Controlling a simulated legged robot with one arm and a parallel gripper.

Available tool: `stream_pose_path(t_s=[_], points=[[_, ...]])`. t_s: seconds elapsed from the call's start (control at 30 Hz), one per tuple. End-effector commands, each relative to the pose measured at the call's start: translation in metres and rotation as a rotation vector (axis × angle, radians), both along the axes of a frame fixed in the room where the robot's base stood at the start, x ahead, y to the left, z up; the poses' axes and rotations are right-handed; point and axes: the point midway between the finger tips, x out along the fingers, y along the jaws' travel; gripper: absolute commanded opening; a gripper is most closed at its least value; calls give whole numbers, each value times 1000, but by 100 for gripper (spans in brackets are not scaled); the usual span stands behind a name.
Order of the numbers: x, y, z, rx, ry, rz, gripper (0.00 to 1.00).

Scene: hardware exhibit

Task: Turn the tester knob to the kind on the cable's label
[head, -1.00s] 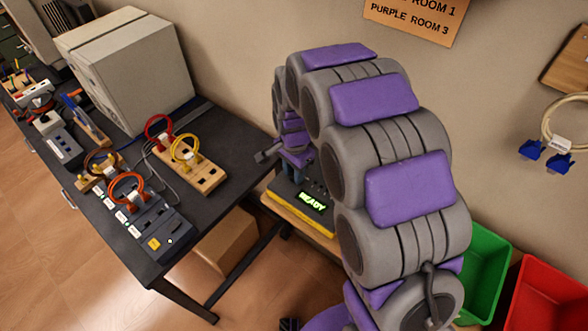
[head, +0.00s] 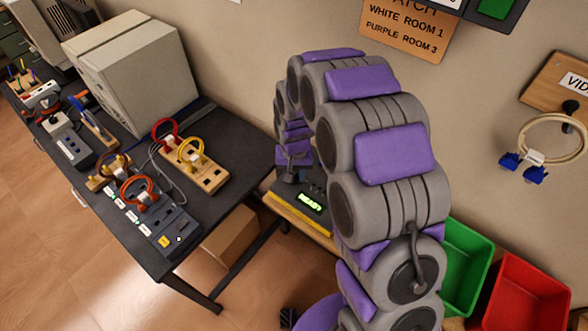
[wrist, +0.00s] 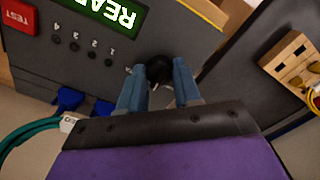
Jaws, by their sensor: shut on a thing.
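The grey tester shows in the wrist view (wrist: 85,75) with a green display (wrist: 105,12) reading READY, a red TEST button (wrist: 18,16) and a row of numbered dots. Its black knob (wrist: 158,66) sits between the blue fingers of my gripper (wrist: 160,78), which is shut on it. The knob's pointer and markings are mostly hidden by the fingers. A teal cable (wrist: 30,132) with blue plugs (wrist: 68,98) is at the tester's edge; its white label (wrist: 68,124) is too small to read. In the head view the tester's display (head: 310,202) is lit, beside my arm.
A dark table (head: 235,150) to the left holds a beige box, wooden socket blocks and cables. A pale cable with blue plugs (head: 535,172) hangs on the wall at right. Green (head: 468,255) and red (head: 530,295) bins stand below it.

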Motion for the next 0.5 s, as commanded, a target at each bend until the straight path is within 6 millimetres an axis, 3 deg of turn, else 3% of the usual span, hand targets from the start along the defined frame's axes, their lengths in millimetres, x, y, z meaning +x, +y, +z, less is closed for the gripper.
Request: stream_pose_path(t_s=[0.5], points=[[3,1,3,2,-8,487,2]])
